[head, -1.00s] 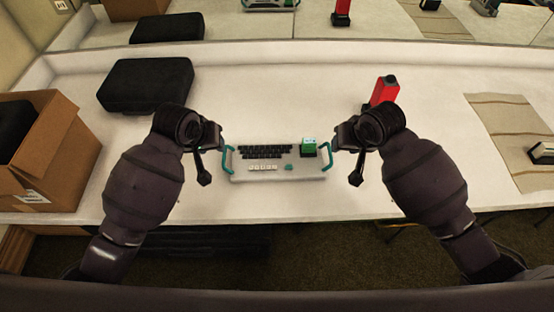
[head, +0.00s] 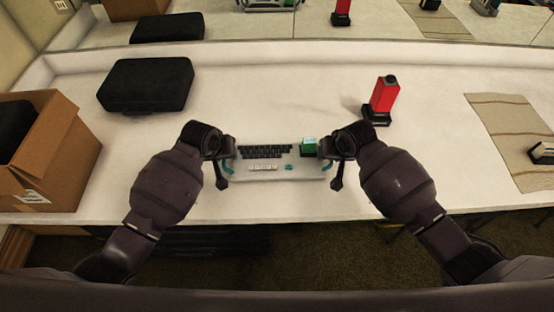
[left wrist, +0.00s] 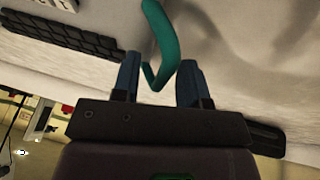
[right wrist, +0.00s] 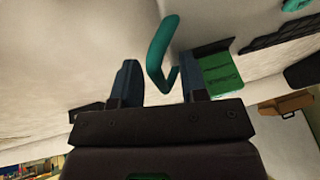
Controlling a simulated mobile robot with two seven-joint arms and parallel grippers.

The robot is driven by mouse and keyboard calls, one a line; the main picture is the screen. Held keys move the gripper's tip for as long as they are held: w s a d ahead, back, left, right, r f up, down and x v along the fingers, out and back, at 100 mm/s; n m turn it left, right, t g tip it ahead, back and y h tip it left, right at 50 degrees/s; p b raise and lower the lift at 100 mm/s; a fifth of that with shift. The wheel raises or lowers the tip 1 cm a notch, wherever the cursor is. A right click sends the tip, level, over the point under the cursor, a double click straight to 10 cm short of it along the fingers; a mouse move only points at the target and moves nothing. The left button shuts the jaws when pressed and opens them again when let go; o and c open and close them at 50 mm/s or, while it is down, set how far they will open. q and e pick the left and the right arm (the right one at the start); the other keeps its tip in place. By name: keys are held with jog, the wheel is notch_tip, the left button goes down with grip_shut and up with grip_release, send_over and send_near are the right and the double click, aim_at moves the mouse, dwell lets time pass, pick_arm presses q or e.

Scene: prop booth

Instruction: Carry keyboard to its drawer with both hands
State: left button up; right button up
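The keyboard (head: 270,174) is a pale grey board with black keys, a few light keys and a green handle at each end. It lies on the white counter, with a green box (head: 308,146) at its back right corner. My left gripper (head: 228,160) is at the left handle; in the left wrist view the green handle (left wrist: 160,45) passes between its open fingers (left wrist: 160,80). My right gripper (head: 330,157) is at the right handle; in the right wrist view that handle (right wrist: 160,50) stands between its open fingers (right wrist: 160,82). The drawer cannot be made out.
A black case (head: 147,85) lies at the back left of the counter (head: 250,95). An open cardboard box (head: 62,160) stands at the left. A red bottle-like object (head: 384,98) stands behind my right arm. A beige cloth (head: 505,130) lies at the right. A mirror runs along the back.

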pick_arm(q)
jog(key=shift+c, duration=0.2)
pick_arm(e)
jog(key=shift+c, duration=0.2)
pick_arm(q)
grip_shut()
pick_arm(e)
grip_shut()
dwell(0.7)
